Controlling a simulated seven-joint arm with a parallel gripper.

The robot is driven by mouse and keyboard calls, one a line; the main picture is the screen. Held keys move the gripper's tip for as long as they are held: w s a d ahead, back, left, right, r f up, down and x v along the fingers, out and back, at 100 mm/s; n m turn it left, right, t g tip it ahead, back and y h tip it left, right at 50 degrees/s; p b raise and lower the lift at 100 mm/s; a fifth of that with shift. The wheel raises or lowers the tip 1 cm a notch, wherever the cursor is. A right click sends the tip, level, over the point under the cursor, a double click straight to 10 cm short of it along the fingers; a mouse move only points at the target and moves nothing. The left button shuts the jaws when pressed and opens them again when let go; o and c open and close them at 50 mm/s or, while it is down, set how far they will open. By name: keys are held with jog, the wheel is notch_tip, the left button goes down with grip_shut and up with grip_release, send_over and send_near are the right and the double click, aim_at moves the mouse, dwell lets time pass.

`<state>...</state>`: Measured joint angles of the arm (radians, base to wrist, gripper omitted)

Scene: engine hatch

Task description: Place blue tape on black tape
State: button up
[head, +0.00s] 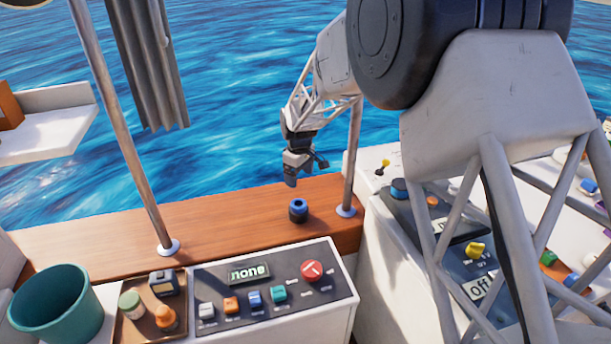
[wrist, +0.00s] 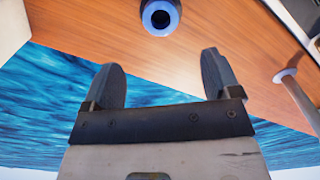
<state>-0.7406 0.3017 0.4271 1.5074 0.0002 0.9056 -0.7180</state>
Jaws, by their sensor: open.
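The blue tape (head: 298,203) is a small ring lying flat on top of the black tape (head: 298,216) on the wooden ledge. The two look stacked and roughly aligned. In the wrist view the blue tape (wrist: 160,31) shows at the top edge as a blue ring with a dark centre, partly cut off. My gripper (head: 290,180) hangs above the ledge, up and slightly left of the stack, apart from it. In the wrist view my gripper (wrist: 161,80) has its two fingers spread with nothing between them.
The wooden ledge (head: 230,220) runs along the water, with metal posts (head: 355,150) rising from it. A control panel (head: 275,315) with buttons stands in front. A teal bucket (head: 60,312) and a small tray (head: 135,330) of items are at the left. The ledge left of the tapes is clear.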

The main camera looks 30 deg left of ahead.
dwell(0.3)
jog(key=s+d+r+m, duration=0.25)
jog(key=d+r, duration=0.35)
jog(key=d, duration=0.6)
jog(key=s+d+r+m+t, duration=0.1)
jog(key=s+d+r+m, duration=0.15)
jog(key=d+r, duration=0.65)
jog(key=s+d+r+m, duration=0.2)
jog(key=d+r+m, duration=0.15)
jog(key=d, duration=1.05)
jog(key=s+d+r+m+t, duration=0.1)
jog(key=s+d+m, duration=0.7)
jog(key=s+d, duration=1.7)
jog(key=s, duration=0.3)
jog(key=shift+s+t, duration=0.3)
jog(key=shift+s, duration=0.05)
